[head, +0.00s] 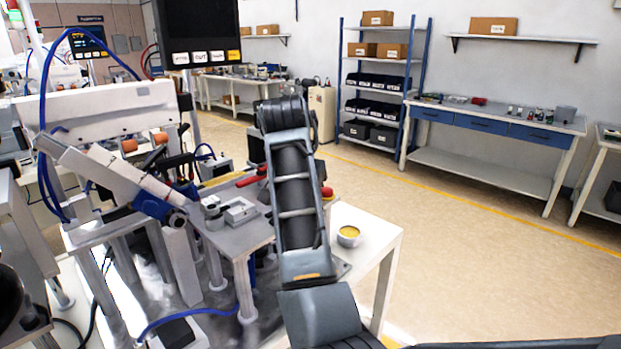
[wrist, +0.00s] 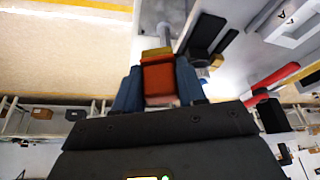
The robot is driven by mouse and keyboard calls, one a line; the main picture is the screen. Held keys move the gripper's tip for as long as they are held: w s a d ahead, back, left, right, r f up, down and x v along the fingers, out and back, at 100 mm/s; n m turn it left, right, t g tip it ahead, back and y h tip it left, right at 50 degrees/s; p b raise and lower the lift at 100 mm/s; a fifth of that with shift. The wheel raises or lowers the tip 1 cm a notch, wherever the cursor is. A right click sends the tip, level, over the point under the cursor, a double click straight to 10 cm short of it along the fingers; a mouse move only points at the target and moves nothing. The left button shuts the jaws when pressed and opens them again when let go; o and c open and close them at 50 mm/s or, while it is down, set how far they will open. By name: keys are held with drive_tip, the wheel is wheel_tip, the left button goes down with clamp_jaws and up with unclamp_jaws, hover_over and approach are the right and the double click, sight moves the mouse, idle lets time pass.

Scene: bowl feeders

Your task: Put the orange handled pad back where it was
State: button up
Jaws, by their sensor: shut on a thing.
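In the wrist view, my gripper (wrist: 158,88) has its two blue fingers closed on the sides of the orange handled pad (wrist: 159,80). The pad shows as an orange-red block with a yellowish band at its far end. In the head view, my arm covers the gripper. A small red and yellow piece (head: 327,195) shows just right of my arm there; I cannot tell whether it is the pad. The place the pad came from cannot be made out.
A red handle (wrist: 272,76) lies right of the gripper; it shows left of my arm in the head view (head: 251,181). A bowl with yellow contents (head: 348,236) stands on a white table (head: 379,243). The grey machine plate (head: 240,232) is left of my arm. Open floor lies right.

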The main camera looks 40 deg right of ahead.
drive_tip(key=s+a+f+n+t+y, duration=0.1)
drive_tip(key=s+a+f+n, duration=0.2)
drive_tip(key=a+f, duration=0.3)
drive_tip(key=s+a+f+n+t+y, duration=0.1)
drive_tip(key=s+a+f+n, duration=0.2)
drive_tip(key=a+f+n, duration=0.2)
drive_tip(key=s+a+f+n+y, duration=0.2)
drive_tip(key=a+f+n, duration=0.3)
drive_tip(key=a+f, duration=0.3)
wheel_tip(320, 180, down, 4)
drive_tip(key=shift+s+a+r+t, duration=0.1)
drive_tip(key=shift+s+a+t, duration=0.25)
drive_tip(key=shift+s, duration=0.3)
